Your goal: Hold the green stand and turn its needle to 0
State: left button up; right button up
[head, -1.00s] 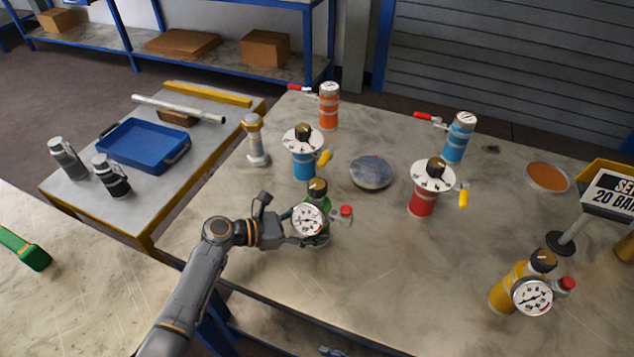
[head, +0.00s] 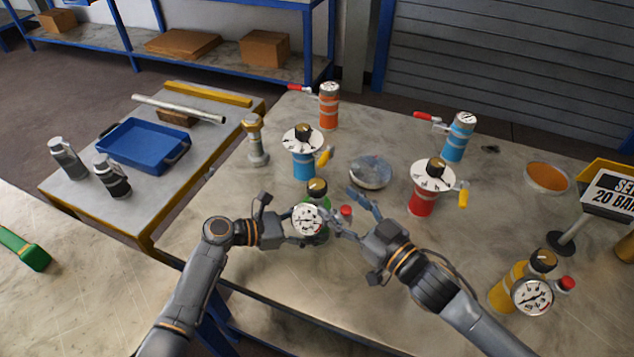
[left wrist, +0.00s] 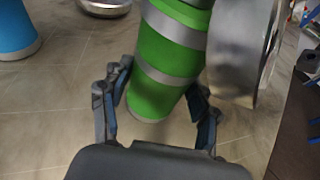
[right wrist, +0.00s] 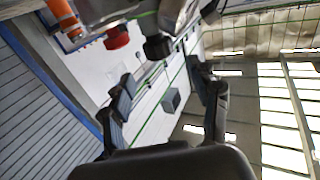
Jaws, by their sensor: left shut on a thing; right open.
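The green stand (head: 325,203) stands upright at the near edge of the table, with a white dial (head: 306,219) on its front, a dark and gold knob (head: 317,187) on top and a red knob (head: 346,211) at its right. The dial's needle is too small to read. My left gripper (head: 293,224) is shut around the stand's body; the left wrist view shows the green and silver bands (left wrist: 165,92) between its fingers. My right gripper (head: 350,208) is open beside the red knob, its fingers toward the stand. In the right wrist view a red knob (right wrist: 117,37) shows beyond the fingers.
A blue stand (head: 304,166) and a grey disc (head: 371,172) stand behind. A red stand (head: 422,204) is to the right, close behind my right arm. A yellow stand (head: 507,287) is at the near right. The table (head: 390,320) is bare in front.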

aim_at(324, 189)
jog(key=x, duration=0.7)
jog(key=shift+w+a, duration=0.25)
jog(key=c, duration=1.2)
